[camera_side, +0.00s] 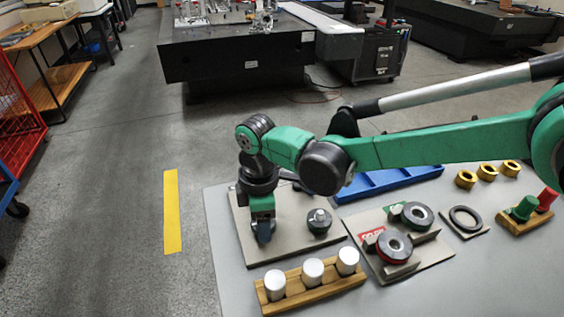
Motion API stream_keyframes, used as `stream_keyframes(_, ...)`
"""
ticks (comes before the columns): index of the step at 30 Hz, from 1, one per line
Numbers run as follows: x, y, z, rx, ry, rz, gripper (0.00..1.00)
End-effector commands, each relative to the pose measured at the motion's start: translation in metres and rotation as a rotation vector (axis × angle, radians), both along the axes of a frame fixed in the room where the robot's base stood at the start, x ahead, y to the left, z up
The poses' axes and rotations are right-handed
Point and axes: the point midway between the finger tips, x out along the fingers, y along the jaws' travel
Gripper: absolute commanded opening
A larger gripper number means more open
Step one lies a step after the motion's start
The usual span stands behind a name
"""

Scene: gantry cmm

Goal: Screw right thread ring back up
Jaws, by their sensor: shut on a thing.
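A beige plate (286,250) lies on the grey table. On its right side stands a dark round thread ring (318,229) around a short post with a pale top. My gripper (264,237) points straight down over the left part of this plate, to the left of that ring. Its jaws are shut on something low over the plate. The held thing is hidden by the dark fingers, but its place beside the visible ring suggests the other thread ring. I cannot see its thread or how high it sits.
A wooden rack (335,287) with three silver cylinders stands in front. A second plate (430,259) with two dark ring gauges is to the right. A blue tray (385,184) lies behind, under my arm. Gold rings (487,173) and a wooden block (525,222) with green and red plugs stand farther right.

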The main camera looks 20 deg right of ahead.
Motion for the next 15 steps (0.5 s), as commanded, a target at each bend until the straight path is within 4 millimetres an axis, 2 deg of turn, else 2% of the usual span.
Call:
stream_keyframes(14,0.0002,-0.0001,-0.0007,0.000,-0.001,0.017,0.02)
stream_keyframes(15,0.0002,-0.0001,-0.0007,0.000,-0.001,0.017,0.57)
